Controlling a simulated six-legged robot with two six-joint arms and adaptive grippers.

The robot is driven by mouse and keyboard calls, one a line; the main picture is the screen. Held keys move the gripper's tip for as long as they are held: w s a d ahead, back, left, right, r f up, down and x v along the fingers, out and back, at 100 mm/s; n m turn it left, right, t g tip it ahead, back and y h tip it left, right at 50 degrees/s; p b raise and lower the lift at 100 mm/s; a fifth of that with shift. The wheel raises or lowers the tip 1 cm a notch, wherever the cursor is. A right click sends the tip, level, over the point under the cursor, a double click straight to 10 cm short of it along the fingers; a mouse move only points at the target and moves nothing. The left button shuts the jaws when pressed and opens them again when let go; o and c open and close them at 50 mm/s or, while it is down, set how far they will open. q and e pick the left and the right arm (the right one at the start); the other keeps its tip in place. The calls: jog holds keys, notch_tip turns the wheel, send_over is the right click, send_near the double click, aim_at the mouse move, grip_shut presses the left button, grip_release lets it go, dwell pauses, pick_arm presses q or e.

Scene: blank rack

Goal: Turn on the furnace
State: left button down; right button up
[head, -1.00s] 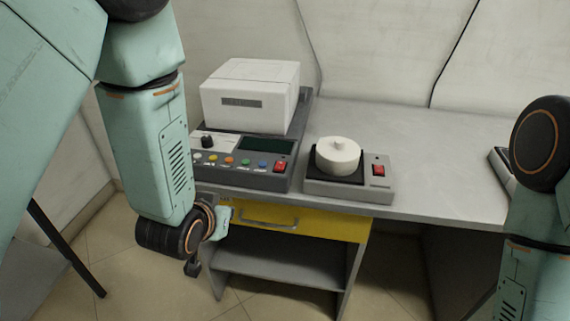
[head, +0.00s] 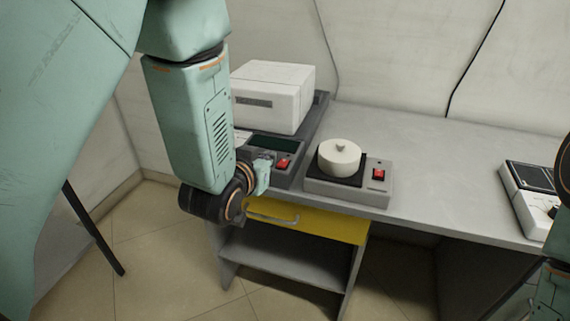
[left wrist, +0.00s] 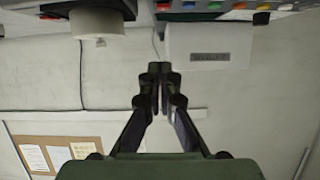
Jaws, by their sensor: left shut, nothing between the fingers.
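The furnace (head: 274,97) is a white box on a dark base at the back left of the bench. Its sloped front panel has a dark display (head: 272,146) and a red rocker switch (head: 283,164). My left arm hides the knob and most of the coloured buttons in the head view. The left wrist view shows the white box (left wrist: 208,47) and part of the button row (left wrist: 240,8) at the top. My left gripper (left wrist: 160,70) is shut and empty. In the head view its wrist is in front of the panel, left of the red switch; the fingertips are hidden there. My right gripper is out of view.
A hot plate (head: 349,194) with its own red switch (head: 378,174) carries a round white vessel (head: 339,157) right of the furnace. Another device (head: 533,200) stands at the right. A yellow drawer (head: 320,221) is below. The bench (head: 440,170) between is clear.

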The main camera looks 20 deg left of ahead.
pick_arm(q)
jog(key=b, duration=0.1)
send_over(284, 161)
jog(key=s, duration=0.4)
notch_tip(284, 161, down, 4)
notch_tip(284, 161, down, 4)
jog(key=shift+a+r+b, duration=0.1)
jog(key=shift+r+b, duration=0.05)
jog(key=shift+b, duration=0.3)
jog(key=shift+s, duration=0.1)
jog(key=shift+r, duration=0.1)
jog(key=shift+s+f, duration=0.2)
jog(key=shift+f, duration=0.45)
jog(key=shift+r, duration=0.25)
